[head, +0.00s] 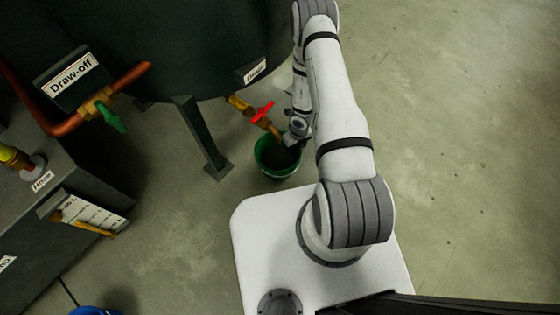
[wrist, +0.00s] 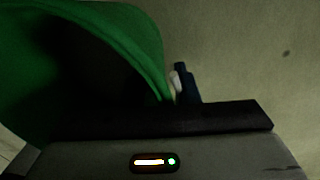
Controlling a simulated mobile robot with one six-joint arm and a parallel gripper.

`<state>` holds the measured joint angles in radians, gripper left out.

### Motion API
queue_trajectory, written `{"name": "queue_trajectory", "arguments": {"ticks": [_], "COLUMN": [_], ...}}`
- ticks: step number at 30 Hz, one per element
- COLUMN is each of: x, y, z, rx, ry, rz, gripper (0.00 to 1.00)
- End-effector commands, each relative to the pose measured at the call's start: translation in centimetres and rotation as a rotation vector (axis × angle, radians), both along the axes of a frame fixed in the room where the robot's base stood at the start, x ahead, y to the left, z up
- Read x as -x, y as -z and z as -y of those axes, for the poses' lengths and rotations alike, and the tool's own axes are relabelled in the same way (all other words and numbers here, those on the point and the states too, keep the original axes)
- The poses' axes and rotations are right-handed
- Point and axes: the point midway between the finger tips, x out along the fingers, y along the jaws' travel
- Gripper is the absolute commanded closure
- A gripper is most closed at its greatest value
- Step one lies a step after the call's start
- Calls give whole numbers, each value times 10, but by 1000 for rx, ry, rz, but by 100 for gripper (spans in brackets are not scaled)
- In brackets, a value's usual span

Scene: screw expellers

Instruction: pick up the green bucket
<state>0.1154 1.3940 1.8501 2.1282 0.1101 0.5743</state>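The green bucket (head: 277,175) stands upright on the floor below the drain valve in the head view. In the wrist view its green wall and rim (wrist: 143,38) fill the upper left, with a dark interior. My gripper (head: 290,141) is at the bucket's upper right edge in the head view. In the wrist view one dark finger with a pale pad (wrist: 180,83) shows just outside the rim, very close to it. The other finger is not visible; the bucket or shadow may hide it. I cannot tell whether the fingers touch the rim.
A red-handled drain valve (head: 263,112) and pipe hang over the bucket from a large dark tank (head: 190,50). A tank leg (head: 204,140) stands left of the bucket. A blue object (head: 96,311) shows at the bottom left. The floor to the right is clear.

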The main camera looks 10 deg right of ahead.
Motion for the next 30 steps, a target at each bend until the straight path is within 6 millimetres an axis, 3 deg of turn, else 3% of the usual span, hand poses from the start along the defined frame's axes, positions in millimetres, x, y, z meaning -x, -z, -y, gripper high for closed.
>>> {"name": "queue_trajectory", "arguments": {"ticks": [6, 17, 30], "x": [0, 0, 0], "y": [0, 0, 0], "z": [1, 1, 2], "rx": [0, 0, 1], "ry": [1, 2, 3], "rz": [1, 1, 1], "gripper": [72, 100, 100]}}
